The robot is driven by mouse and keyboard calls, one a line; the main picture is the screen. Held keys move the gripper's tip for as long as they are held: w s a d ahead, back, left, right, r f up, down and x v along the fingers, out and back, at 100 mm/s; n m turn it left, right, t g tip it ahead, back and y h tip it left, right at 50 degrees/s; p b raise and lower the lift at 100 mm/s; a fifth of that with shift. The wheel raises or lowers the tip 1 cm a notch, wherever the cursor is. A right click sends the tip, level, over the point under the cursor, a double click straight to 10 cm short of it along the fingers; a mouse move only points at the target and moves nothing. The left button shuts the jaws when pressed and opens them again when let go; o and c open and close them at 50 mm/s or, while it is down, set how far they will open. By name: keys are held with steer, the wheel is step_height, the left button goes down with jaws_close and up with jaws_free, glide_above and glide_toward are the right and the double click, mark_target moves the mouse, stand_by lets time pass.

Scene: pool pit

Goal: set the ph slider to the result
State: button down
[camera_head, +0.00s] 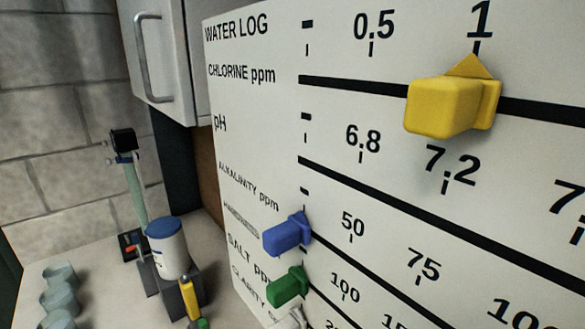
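The white water log board (262,130) fills the right of the view, seen at an angle. Its pH label (220,124) belongs to a row with a dash, 6.8, 7.2 and a cut-off number. The black pH track (400,207) runs below these, and no slider shows on its visible part; its right end is out of view. The yellow slider (446,106) sits on the chlorine track, its tip at 1. The blue slider (288,235) is at the left end of the row below pH. No pH result is readable. My gripper is not in view.
A green slider (288,287) and a partly cut-off white slider (290,318) sit lower. At left, a counter (105,258) holds a blue-lidded white jar (168,250), a black-topped device (124,142), a yellow-and-green item (190,300) and grey cups (60,298). A cabinet (156,55) hangs above.

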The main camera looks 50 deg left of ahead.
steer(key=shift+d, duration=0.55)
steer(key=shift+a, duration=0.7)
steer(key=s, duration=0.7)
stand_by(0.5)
